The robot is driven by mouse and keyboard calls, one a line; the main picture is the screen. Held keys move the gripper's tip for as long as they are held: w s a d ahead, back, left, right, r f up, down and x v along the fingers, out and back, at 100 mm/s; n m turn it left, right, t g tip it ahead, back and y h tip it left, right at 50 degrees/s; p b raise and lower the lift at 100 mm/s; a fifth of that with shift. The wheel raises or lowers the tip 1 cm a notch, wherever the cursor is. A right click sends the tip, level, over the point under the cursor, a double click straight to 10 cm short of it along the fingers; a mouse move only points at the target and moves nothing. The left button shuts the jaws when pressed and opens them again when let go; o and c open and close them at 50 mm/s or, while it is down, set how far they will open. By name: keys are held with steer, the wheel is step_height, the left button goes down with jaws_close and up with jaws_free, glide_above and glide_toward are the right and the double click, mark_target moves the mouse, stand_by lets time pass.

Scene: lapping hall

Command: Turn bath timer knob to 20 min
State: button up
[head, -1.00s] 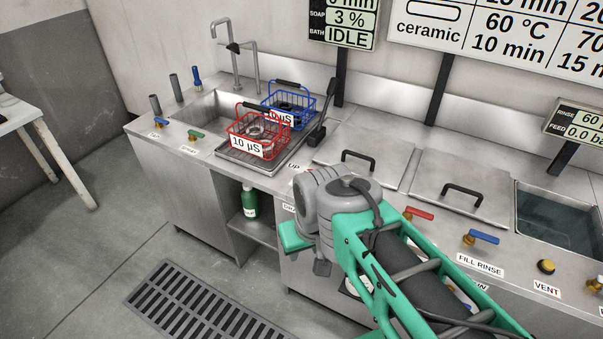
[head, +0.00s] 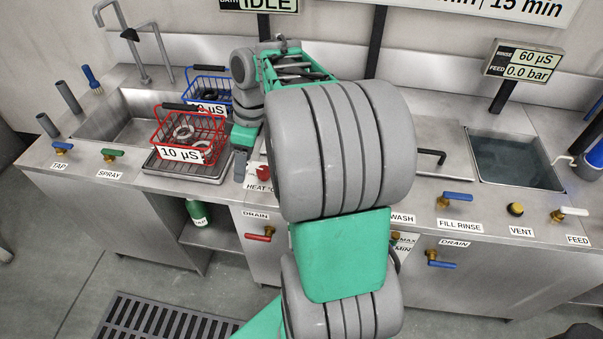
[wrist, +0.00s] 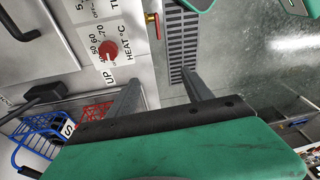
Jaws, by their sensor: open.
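The timer knob itself is not visible. In the wrist view a label strip with a "T" and a "5" (wrist: 88,8) is cut off at the top edge, and my arm covers that part of the panel in the head view. A red HEAT °C knob (wrist: 107,50) with a scale around it shows in the wrist view; it also shows in the head view (head: 263,171). My gripper (wrist: 160,80) is open and empty, its two dark fingers apart. It is beside the heat knob and not touching it. In the head view my gripper (head: 241,160) hangs near the front edge of the counter.
A red basket (head: 190,137) labelled 10 µS and a blue basket (head: 208,78) stand left of my gripper. A red-handled drain valve (head: 258,238) is on the cabinet front. A floor grate (head: 165,325) lies below. The rinse tank (head: 515,160) is at right.

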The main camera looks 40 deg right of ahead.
steer(key=s+d+f+n+y, duration=0.15)
steer(key=d+f+n, duration=0.25)
steer(key=d, duration=0.5)
steer(key=s+d+f+n+y, duration=0.1)
steer(key=s+d+f+n, duration=0.25)
steer(key=d, duration=0.65)
steer(key=shift+n+g, duration=0.25)
steer(key=shift+g, duration=0.05)
steer(key=x, duration=0.2)
steer(key=b+x, duration=0.1)
steer(key=x, duration=0.1)
steer(key=b+x, duration=0.1)
steer(key=x, duration=0.1)
steer(key=shift+w+a+f, duration=0.15)
steer(key=shift+w+f, duration=0.1)
steer(key=shift+w, duration=0.05)
steer(key=shift+a+f, duration=0.2)
steer(key=shift+f, duration=0.25)
steer(key=shift+h, duration=0.25)
steer(key=shift+c, duration=0.6)
jaws_close()
